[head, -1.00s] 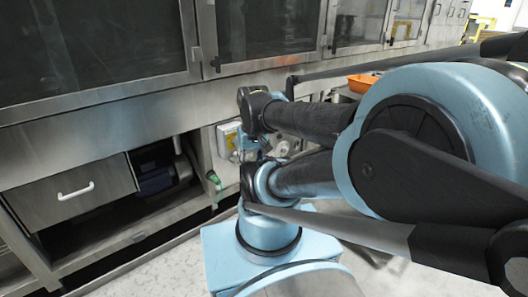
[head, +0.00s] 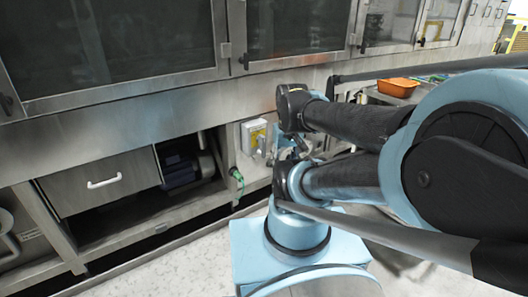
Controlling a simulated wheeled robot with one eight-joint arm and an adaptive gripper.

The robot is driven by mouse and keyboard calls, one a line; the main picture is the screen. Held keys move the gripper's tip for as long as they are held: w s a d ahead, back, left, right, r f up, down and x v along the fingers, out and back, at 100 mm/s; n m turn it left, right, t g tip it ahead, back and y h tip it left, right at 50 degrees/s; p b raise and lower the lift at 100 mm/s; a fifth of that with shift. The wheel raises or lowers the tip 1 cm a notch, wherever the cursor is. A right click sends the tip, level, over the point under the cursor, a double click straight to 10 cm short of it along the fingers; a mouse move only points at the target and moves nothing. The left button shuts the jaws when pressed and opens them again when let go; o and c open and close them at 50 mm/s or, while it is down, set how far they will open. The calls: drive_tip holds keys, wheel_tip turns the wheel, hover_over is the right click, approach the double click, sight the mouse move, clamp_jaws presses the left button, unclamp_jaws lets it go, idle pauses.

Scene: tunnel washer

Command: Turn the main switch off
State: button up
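The main switch appears to be on a small pale box with a yellow label (head: 254,135), fixed to the washer's lower front panel in the head view. A grey part shows at the box's right side, too small to read its position. My dark and blue arm passes just right of the box. A small blue and grey piece of my arm's end (head: 286,146) shows between two arm links, close to the box's right. The gripper's fingers cannot be made out, and contact with the box cannot be told.
A drawer with a white handle (head: 104,182) and an open bay with a dark motor (head: 182,172) lie left of the box. A green fitting (head: 237,176) hangs below it. Glazed doors (head: 295,30) run above. An orange tray (head: 398,87) stands at right.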

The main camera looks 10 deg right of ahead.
idle(0.5)
drive_tip(key=w+r+n, duration=0.1)
drive_tip(key=w+r, duration=0.6)
drive_tip(key=w, duration=0.2)
drive_tip(key=n+g, duration=0.2)
drive_tip(key=n, duration=0.2)
hover_over(264, 146)
wheel_tip(264, 146, down, 9)
drive_tip(key=f, duration=1.6)
drive_tip(key=shift+w+f, duration=0.3)
drive_tip(key=shift+w, duration=0.05)
clamp_jaws()
